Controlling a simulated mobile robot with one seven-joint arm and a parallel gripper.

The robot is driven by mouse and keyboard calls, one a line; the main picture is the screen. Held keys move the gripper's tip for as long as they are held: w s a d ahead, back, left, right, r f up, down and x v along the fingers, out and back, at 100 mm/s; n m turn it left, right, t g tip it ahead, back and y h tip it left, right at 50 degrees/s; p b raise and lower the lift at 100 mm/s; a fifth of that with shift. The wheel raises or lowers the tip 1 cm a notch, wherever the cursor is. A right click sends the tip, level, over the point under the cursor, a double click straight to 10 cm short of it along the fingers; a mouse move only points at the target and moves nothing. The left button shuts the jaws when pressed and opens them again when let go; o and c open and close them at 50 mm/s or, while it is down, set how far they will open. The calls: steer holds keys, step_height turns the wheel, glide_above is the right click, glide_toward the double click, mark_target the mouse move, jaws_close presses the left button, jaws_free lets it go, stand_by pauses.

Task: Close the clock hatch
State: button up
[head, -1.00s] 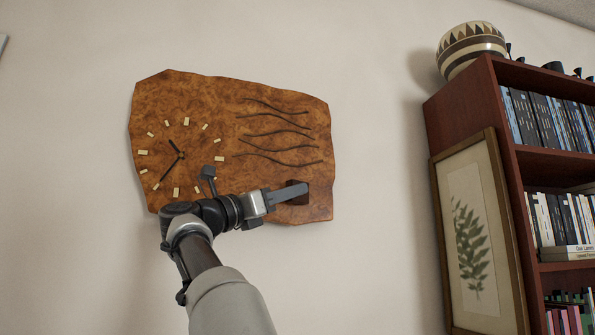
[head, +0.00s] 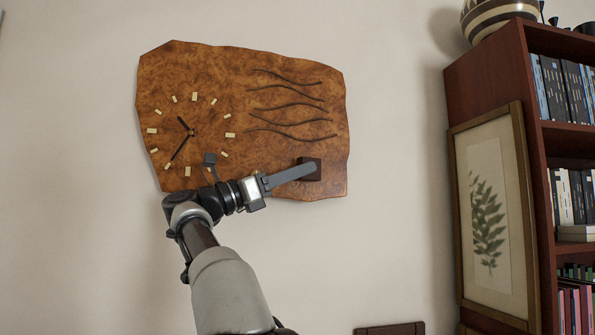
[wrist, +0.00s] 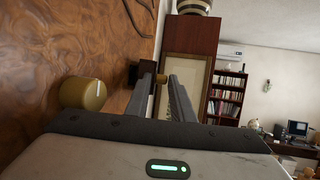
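The clock (head: 215,80) is an irregular burl-wood slab on the wall, with pale hour marks and dark hands. A small dark brown hatch (head: 312,164) juts out at its lower right. It also shows in the wrist view (wrist: 133,72), near the left fingertip. My gripper (head: 308,168) reaches across the lower clock face, fingertips at the hatch. A larger brass knob (wrist: 82,93) is nearer, left of the fingers.
A red-brown bookshelf (head: 484,95) stands at the right, with a framed fern print (head: 487,220) against its side and a striped pot (head: 490,14) on top. The wall (head: 390,150) between clock and shelf is bare. A dark furniture top (head: 390,329) shows at the bottom edge.

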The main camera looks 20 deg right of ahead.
steer(key=shift+o, duration=1.2)
steer(key=shift+s+d, duration=0.1)
steer(key=v, duration=1.7)
steer(key=shift+a+b, duration=0.25)
steer(key=shift+b, duration=0.15)
steer(key=shift+c, duration=0.4)
